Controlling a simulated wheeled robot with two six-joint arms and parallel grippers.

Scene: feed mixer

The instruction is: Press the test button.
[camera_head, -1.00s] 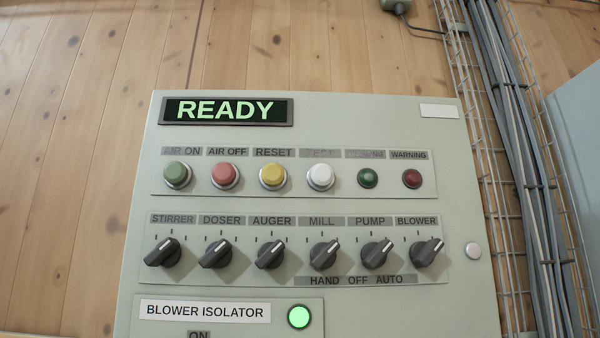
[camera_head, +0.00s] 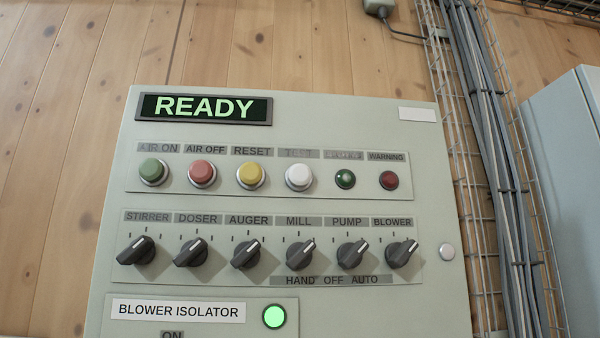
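A grey-green control panel (camera_head: 340,120) fills the middle of the head view. The white test button (camera_head: 299,177) sits in its upper row, under a worn label (camera_head: 299,154) that is hard to read. To its left are the yellow RESET button (camera_head: 250,175), the red AIR OFF button (camera_head: 201,174) and the green AIR ON button (camera_head: 153,172). The display (camera_head: 204,107) reads READY. Neither of my grippers is in view, and nothing touches the buttons.
Right of the test button are a small green lamp (camera_head: 345,179) and a dark red WARNING lamp (camera_head: 389,180). Several black rotary switches (camera_head: 300,254) form the row below. A lit green lamp (camera_head: 274,316) marks the blower isolator. A cable tray (camera_head: 495,150) runs along the right.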

